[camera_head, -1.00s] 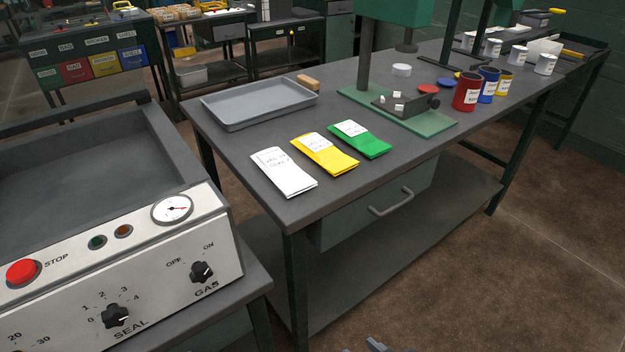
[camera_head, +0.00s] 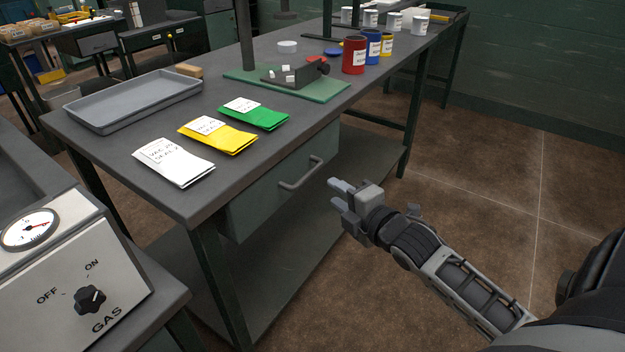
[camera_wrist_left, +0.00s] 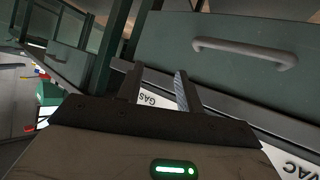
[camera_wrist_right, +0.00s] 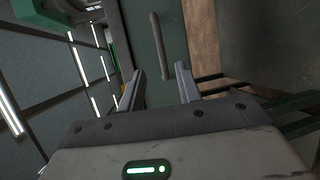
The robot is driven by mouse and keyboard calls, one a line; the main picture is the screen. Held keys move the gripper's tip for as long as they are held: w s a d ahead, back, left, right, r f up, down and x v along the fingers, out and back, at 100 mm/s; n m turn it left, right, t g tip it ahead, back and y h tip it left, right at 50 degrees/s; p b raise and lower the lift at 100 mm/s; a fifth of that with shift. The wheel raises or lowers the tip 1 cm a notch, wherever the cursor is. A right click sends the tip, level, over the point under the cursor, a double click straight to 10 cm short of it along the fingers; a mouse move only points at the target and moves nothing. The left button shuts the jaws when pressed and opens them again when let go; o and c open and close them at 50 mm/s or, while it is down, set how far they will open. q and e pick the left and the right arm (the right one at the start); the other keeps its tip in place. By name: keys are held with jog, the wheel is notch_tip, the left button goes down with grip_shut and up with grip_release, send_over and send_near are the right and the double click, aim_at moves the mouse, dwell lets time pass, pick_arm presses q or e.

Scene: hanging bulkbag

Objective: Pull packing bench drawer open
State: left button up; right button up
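The packing bench drawer (camera_head: 265,205) has a green-grey front under the bench top (camera_head: 230,120) and appears shut. Its grey bar handle (camera_head: 302,173) faces the front. My right gripper (camera_head: 335,193) is open and empty, a little right of the handle and apart from it. In the right wrist view, the handle (camera_wrist_right: 159,45) stands upright beyond and between the open fingers (camera_wrist_right: 160,85). My left gripper is outside the head view. In the left wrist view (camera_wrist_left: 158,78) it is open and empty; a green panel with a handle (camera_wrist_left: 245,52) lies ahead, and I cannot tell which drawer it is.
White, yellow (camera_head: 217,137) and green packets and a grey tray (camera_head: 135,100) lie on the bench. A green-based press (camera_head: 285,85) and several cans (camera_head: 354,55) stand further back. The sealing machine (camera_head: 75,260) is at left. Floor (camera_head: 480,190) right of the bench is clear.

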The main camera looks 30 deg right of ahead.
aim_at(311, 176)
jog(key=w, duration=0.3)
jog(key=w+f, duration=0.1)
jog(key=w, duration=0.2)
jog(key=w+f+b, duration=0.1)
jog(key=w, duration=0.3)
jog(key=shift+s, duration=0.1)
grip_shut()
